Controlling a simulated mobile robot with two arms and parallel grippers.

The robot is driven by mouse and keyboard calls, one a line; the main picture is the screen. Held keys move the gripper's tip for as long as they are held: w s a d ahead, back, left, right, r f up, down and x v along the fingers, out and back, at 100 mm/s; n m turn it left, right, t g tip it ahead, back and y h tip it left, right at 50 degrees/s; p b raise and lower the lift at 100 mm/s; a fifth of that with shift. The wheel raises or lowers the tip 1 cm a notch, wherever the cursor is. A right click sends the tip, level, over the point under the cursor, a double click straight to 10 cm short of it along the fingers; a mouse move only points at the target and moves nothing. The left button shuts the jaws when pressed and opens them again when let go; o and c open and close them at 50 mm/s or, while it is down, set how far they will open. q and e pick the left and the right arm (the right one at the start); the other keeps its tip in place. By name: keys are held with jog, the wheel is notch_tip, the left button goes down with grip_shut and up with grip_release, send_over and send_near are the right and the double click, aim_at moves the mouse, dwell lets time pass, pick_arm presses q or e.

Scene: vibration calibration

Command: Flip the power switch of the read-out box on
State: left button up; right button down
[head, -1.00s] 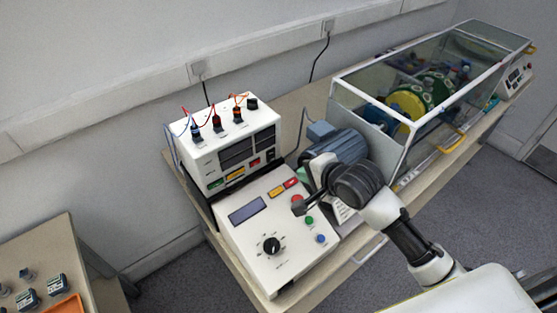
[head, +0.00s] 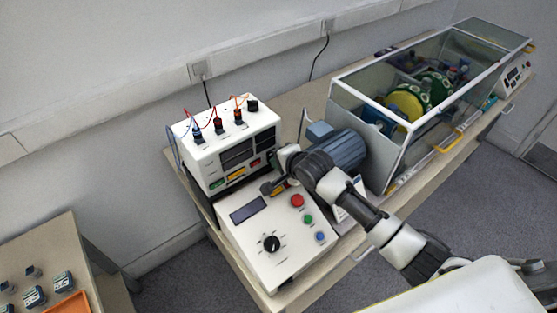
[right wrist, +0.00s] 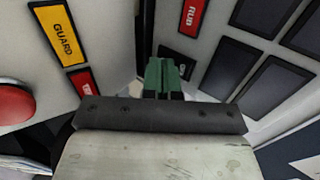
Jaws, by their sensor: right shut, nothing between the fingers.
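The read-out box (head: 200,157) is the white box at the back of the bench, with dark displays and coloured labels on its front. Its front also fills the right of the right wrist view (right wrist: 285,75). A dark switch-like part (right wrist: 180,57) sits by the red RUB label there, partly hidden behind my fingertips; its on or off position cannot be told. My right gripper (head: 267,188) is shut and empty, close to the lower right front of the box. Its green fingertips (right wrist: 162,75) point toward the box front; contact cannot be told. My left gripper is out of view.
The sloped control console (head: 242,240) with a knob and red, green and blue buttons lies in front of the box. A blue motor (head: 345,148) and a clear-walled guard (head: 385,128) stand to the right. Leads rise from the box top.

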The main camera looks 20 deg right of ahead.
jog(key=shift+w+a+f+t+b, duration=0.15)
jog(key=shift+f+t+b, duration=0.15)
jog(key=shift+b, duration=0.15)
jog(key=shift+r, duration=0.35)
jog(key=shift+r+p, duration=0.1)
jog(key=shift+p, duration=0.3)
jog(key=shift+r+p, duration=0.8)
jog(key=shift+p, duration=0.1)
jog(key=shift+f, duration=0.1)
